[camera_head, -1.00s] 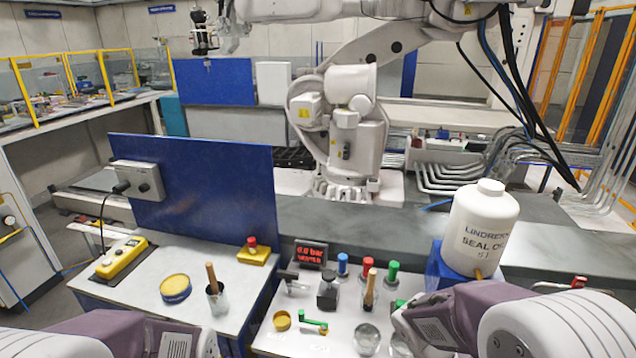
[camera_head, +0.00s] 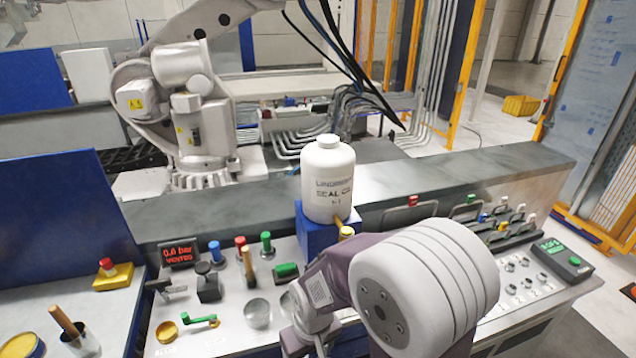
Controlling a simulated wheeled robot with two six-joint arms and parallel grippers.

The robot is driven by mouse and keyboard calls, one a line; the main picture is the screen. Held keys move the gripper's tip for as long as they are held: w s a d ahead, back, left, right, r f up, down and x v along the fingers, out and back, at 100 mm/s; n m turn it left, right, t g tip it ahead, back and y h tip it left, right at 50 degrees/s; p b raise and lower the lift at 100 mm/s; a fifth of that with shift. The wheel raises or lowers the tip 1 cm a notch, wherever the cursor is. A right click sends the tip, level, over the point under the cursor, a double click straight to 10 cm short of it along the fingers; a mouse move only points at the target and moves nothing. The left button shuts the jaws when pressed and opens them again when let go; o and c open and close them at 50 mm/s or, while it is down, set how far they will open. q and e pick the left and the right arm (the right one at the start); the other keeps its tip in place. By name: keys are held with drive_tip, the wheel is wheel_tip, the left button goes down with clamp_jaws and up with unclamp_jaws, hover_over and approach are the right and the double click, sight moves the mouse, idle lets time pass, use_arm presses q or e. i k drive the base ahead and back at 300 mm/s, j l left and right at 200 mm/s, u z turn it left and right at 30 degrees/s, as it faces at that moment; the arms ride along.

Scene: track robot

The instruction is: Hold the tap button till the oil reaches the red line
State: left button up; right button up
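The white oil bottle (camera_head: 328,180), lettered with "SEAL OIL", stands upright on a blue block (camera_head: 315,232) at the back of the panel. A yellow tap part (camera_head: 346,232) shows at the front foot of the bottle, partly hidden by my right arm. Another round shape beside the wrist is mostly covered. I cannot make out a red line or an oil level. My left gripper is out of view.
The grey panel holds a red display (camera_head: 180,253), colored knobs, a green-handled lever (camera_head: 200,320) and a brush. A yellow-based red button (camera_head: 112,273) and a cup with a wooden handle (camera_head: 80,340) are at left. Switches and a green-lit device (camera_head: 562,258) are at right.

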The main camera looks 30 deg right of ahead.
sight(347, 231)
drive_tip(key=k+l+z, duration=0.15)
drive_tip(key=z, duration=0.35)
drive_tip(key=l+z, duration=0.45)
drive_tip(key=k+j, duration=0.05)
